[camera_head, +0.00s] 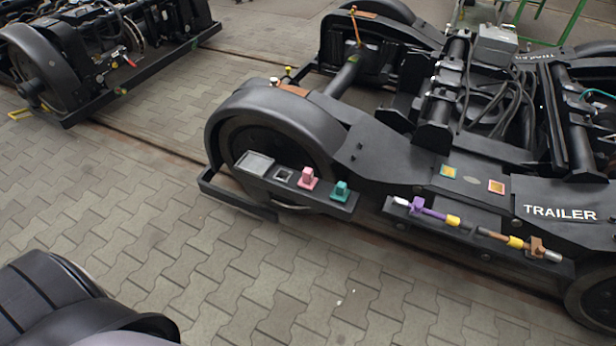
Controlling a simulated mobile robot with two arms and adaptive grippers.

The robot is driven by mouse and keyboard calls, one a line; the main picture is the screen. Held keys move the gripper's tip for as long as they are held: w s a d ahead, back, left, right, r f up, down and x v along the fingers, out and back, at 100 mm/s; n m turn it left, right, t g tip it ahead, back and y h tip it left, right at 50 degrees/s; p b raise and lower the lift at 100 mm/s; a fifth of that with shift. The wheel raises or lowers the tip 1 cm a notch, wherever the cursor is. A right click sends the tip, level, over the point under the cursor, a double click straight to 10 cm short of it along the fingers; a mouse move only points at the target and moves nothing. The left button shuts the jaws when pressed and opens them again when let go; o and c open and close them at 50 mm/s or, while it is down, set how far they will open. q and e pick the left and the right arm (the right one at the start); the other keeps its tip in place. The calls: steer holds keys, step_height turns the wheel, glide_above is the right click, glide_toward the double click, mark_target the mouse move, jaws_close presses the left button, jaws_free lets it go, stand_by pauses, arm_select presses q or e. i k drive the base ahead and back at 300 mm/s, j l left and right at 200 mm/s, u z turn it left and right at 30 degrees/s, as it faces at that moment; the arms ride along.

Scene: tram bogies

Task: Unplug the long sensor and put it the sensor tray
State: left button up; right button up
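A side rail on the black trailer bogie carries two sensor-like assemblies lying lengthwise. One is a purple piece (432,212) with a yellow end and a light tip at its left. The other is a brown rod (492,235) with a yellow collar, a brown block and a silver tip at its right; it looks somewhat longer. Whether either is plugged in is too small to tell. A shelf by the left wheel bears a small grey tray (256,163), possibly the sensor tray, which looks empty. Neither gripper is in view.
The shelf also holds a dark square frame (284,175), a pink block (308,178) and a teal block (341,191). Teal and pink squares lie on the bogie above the rail. Another bogie (60,70) stands at upper left. Paved floor (200,240) in front is clear.

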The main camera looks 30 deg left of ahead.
mark_target(307, 176)
steer(key=i+u, duration=0.35)
steer(key=i, duration=0.3)
steer(key=i+l+u, duration=0.15)
steer(key=i+u, duration=0.15)
steer(key=i, duration=0.4)
